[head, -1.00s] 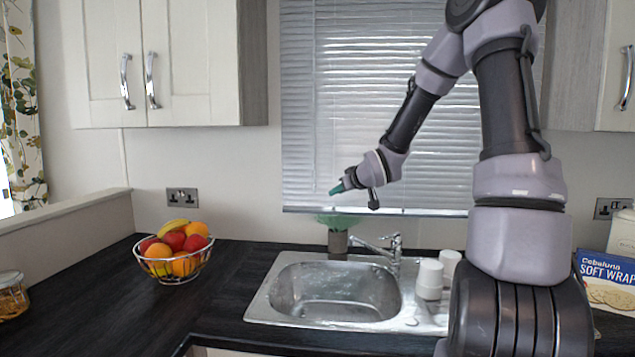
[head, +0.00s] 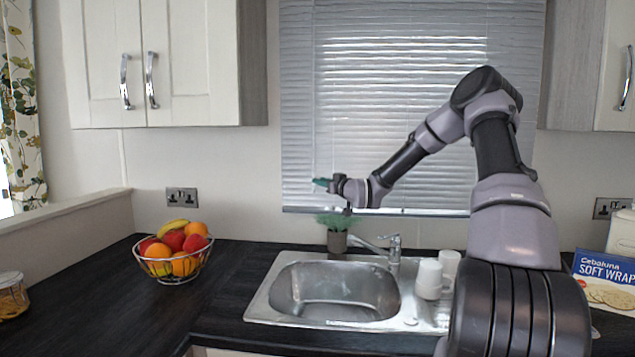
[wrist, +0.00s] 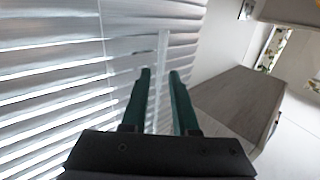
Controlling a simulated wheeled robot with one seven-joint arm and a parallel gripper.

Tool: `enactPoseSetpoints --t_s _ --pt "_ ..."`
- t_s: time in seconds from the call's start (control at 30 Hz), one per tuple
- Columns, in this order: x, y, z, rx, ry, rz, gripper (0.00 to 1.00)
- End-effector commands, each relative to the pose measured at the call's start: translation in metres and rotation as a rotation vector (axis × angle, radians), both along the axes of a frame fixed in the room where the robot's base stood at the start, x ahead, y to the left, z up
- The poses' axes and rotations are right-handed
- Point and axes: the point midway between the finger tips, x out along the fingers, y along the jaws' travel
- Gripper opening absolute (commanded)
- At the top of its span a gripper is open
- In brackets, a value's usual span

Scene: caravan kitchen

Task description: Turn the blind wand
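The closed window blind (head: 400,90) hangs above the sink. Its wand (head: 313,110) is a thin pale rod down the blind's left part, hard to make out in the head view. My gripper (head: 316,182) is in front of the blind's lower left, its green fingers pointing left. In the wrist view, the two fingers of my gripper (wrist: 160,72) are apart with a gap between them. The wand shows there as a pale upright strip (wrist: 163,48), in line with the gap. I cannot tell whether its lower part lies between the fingers or beyond them.
A potted plant (head: 337,238) stands just below my gripper, behind the sink (head: 262,300). The tap (head: 393,250) and white cups (head: 429,280) are to its right. A fruit bowl (head: 178,268) is on the left counter. A wall cupboard (head: 190,70) hangs at upper left.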

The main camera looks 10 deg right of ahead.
Motion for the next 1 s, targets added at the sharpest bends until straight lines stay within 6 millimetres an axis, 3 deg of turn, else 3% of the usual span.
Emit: enactPoseSetpoints --t_s 0.2,0.53,0.57,0.6,0.63,1.0 --pt "0.022 0.010 -0.001 0.000 0.001 0.001 0.28" --pt "0.026 0.011 -0.001 -0.001 0.002 0.000 0.28" --pt "0.026 0.011 0.000 -0.001 0.002 0.000 0.24" --pt "0.026 0.011 0.000 -0.001 0.002 0.000 0.09" --pt "0.026 0.011 0.000 -0.001 0.002 0.000 0.00" --pt "0.025 0.013 0.000 0.000 0.001 -0.022 0.00"
